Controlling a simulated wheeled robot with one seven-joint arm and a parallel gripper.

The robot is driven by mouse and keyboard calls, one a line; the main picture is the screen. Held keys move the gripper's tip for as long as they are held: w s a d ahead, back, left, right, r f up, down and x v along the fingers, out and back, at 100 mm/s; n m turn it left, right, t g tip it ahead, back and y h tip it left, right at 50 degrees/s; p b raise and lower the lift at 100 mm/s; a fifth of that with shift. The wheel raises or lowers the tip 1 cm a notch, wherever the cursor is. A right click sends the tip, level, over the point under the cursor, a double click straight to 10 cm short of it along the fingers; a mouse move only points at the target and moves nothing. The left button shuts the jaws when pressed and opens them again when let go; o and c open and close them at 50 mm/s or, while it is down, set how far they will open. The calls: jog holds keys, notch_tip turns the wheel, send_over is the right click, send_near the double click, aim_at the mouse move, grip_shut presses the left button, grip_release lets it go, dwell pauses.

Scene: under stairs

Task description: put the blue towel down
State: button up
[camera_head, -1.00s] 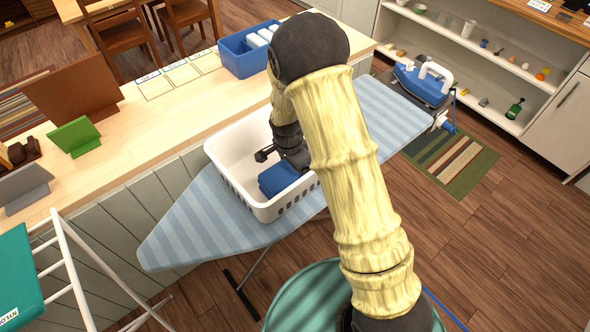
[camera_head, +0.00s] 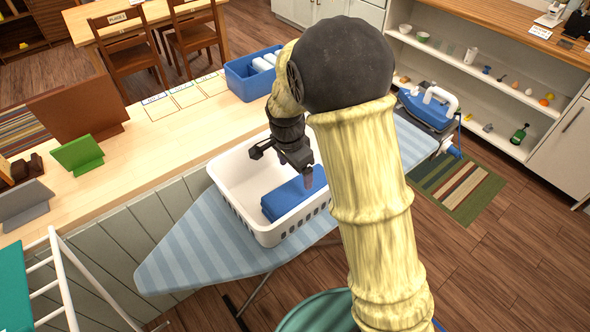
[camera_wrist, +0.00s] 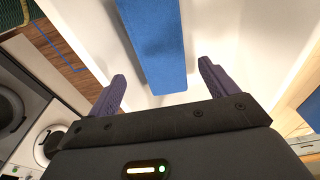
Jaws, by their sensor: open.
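The blue towel (camera_head: 292,197) lies folded inside the white laundry basket (camera_head: 226,178), toward its right side. The basket stands on the blue striped ironing board (camera_head: 185,247). My gripper (camera_head: 312,178) is above the basket, with its fingers apart. In the wrist view my gripper (camera_wrist: 160,88) is open, and the blue towel (camera_wrist: 157,40) shows beyond and between the two purple fingers, clear of both. Part of the basket's right side is hidden behind my arm.
A blue bin (camera_head: 245,78) with white rolls stands on the wooden counter (camera_head: 140,140). A blue iron (camera_head: 428,108) rests at the board's far end. A white drying rack (camera_head: 65,275) is at the lower left. A green stand (camera_head: 78,155) is on the counter.

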jog(key=s+d+r+n+t, duration=0.1)
jog(key=s+d+r+n, duration=0.1)
jog(key=s+d+n, duration=0.3)
jog(key=s+d+r+n+y, duration=0.1)
jog(key=s+d+r+n, duration=0.1)
jog(key=s+d+n, duration=0.4)
jog(key=s, duration=0.4)
jog(key=shift+s+d+r+t, duration=0.25)
jog(key=shift+r+t, duration=0.05)
jog(key=shift+t, duration=0.1)
